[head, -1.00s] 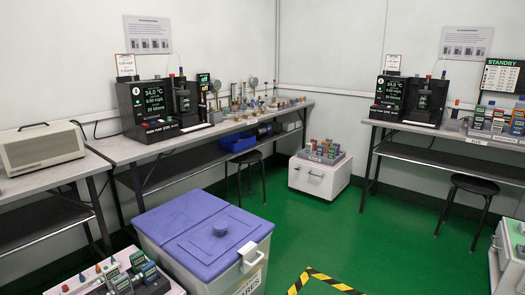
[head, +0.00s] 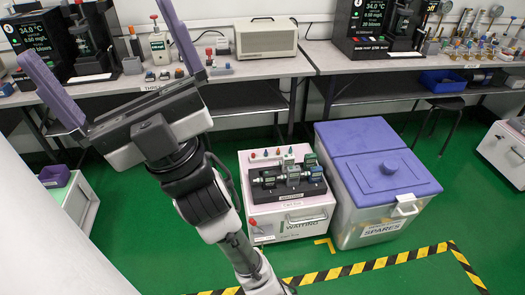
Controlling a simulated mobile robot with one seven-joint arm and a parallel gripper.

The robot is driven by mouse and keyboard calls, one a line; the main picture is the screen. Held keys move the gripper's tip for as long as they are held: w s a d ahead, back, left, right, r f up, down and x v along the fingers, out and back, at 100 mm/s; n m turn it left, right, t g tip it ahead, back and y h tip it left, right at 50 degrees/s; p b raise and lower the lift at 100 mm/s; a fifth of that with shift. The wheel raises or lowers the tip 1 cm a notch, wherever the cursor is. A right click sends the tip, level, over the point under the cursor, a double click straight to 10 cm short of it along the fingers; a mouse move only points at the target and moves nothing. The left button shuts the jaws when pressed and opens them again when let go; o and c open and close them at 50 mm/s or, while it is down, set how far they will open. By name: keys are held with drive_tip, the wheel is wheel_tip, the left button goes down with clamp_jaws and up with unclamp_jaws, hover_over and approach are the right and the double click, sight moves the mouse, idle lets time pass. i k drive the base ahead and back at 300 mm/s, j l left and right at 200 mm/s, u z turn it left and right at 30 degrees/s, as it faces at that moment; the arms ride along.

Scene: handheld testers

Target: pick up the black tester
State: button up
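My gripper (head: 95,30) is raised at the upper left of the head view. Its two purple fingers are spread wide with nothing between them. Several small handheld testers sit on a dark tray (head: 287,194) on top of a white cabinet. A dark tester (head: 268,179) with a greenish screen is at the tray's left; it may be the black one, but I cannot tell its colour surely.
The white cabinet (head: 309,228) stands on the green floor beside a grey bin with a purple lid (head: 385,168) marked SPARES. Yellow-black floor tape (head: 400,257) runs in front. A bench behind carries a beige box (head: 266,38) and black test stations. Open floor lies in front.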

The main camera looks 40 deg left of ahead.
sight(269, 183)
drive_tip(key=u, duration=0.9)
